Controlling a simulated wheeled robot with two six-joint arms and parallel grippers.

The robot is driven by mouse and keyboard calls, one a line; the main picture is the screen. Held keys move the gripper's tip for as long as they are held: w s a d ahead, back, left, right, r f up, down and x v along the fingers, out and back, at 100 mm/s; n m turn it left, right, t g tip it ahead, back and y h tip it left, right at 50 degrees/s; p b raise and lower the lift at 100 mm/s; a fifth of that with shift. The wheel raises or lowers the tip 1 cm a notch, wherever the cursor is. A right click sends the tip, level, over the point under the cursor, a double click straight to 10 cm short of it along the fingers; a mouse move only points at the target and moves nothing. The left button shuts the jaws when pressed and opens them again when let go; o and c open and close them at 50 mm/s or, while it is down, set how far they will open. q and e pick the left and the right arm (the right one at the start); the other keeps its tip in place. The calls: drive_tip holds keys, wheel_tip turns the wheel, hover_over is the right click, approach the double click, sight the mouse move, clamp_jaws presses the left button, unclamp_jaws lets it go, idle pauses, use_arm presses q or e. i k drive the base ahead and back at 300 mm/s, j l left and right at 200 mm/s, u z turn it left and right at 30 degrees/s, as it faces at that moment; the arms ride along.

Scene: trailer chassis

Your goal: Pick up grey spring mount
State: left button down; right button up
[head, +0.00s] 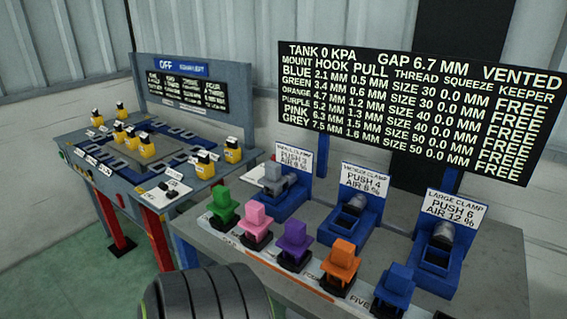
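A grey block-shaped piece (272,174) sits in the blue small clamp (284,203) at the left of the grey bench. It looks like the grey spring mount, but its lower part is hidden in the clamp and I cannot tell whether it is gripped. A row of other mounts stands along the bench front: green (222,204), pink (257,217), purple (294,236), orange (342,258) and blue (396,284). Neither of my grippers is in view.
The medium clamp (350,222) and large clamp (437,256) stand behind the row. A black readout board (420,110) rises behind the bench. To the left is a second table (120,180) with yellow pieces. A dark object is cut off at the bottom edge.

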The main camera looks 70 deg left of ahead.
sight(272, 182)
drive_tip(key=u, duration=2.2)
drive_tip(key=i+l+z, duration=0.1)
drive_tip(key=l+z, duration=0.3)
